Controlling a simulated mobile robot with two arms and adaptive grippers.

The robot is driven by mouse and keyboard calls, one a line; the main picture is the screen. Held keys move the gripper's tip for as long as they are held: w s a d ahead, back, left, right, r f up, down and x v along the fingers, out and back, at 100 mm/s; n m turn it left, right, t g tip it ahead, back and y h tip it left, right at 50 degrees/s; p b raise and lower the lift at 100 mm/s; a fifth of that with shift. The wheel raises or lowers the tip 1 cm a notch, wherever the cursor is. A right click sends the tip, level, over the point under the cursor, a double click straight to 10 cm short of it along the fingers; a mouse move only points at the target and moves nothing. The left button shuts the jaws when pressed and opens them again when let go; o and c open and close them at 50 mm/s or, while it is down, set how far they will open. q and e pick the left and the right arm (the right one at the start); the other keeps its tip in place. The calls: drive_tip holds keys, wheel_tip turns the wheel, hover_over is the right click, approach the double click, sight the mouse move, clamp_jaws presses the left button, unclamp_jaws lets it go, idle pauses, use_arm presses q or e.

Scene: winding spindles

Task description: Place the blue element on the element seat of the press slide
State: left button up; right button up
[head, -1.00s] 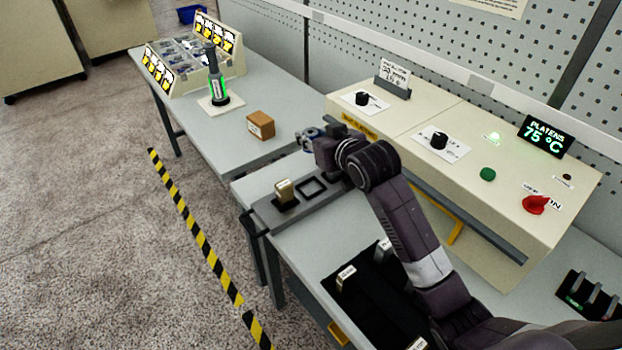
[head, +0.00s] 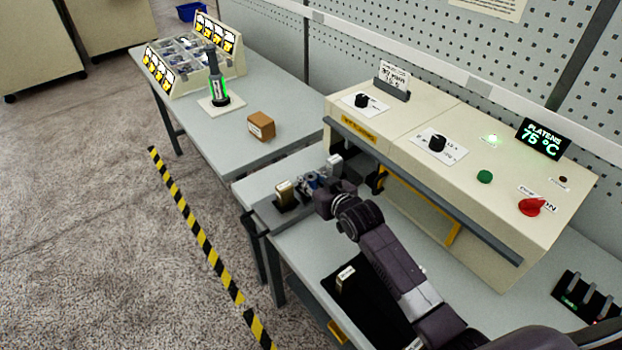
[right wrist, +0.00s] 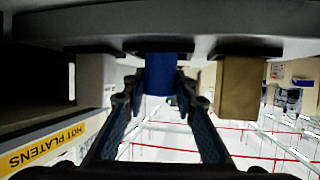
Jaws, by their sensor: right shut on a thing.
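The blue element (right wrist: 162,78) is a blue cylinder between the fingers of my right gripper (head: 314,181), which is shut on it. In the right wrist view my right gripper (right wrist: 160,98) holds the element against the dark seat frame of the press slide (right wrist: 60,27); whether it is fully seated is hidden. The press slide (head: 266,215) is a dark grey bar at the front of the press. A brass block (head: 286,195) and a pale block (head: 334,164) stand on it, on either side of the element. My left gripper is not in view.
The beige press housing (head: 420,150) with its hot platens label stands just right of my gripper. On the left table are a brown box (head: 261,126), a green-lit bottle-shaped device (head: 216,88) and a parts rack (head: 180,50). A black tray (head: 350,300) lies in front.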

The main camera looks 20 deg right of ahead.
drive_tip(key=o, duration=1.2)
drive_tip(key=shift+c, duration=0.2)
drive_tip(key=shift+r, duration=0.1)
drive_tip(key=b+v, duration=0.1)
drive_tip(key=v, duration=1.1)
drive_tip(key=shift+a, duration=0.1)
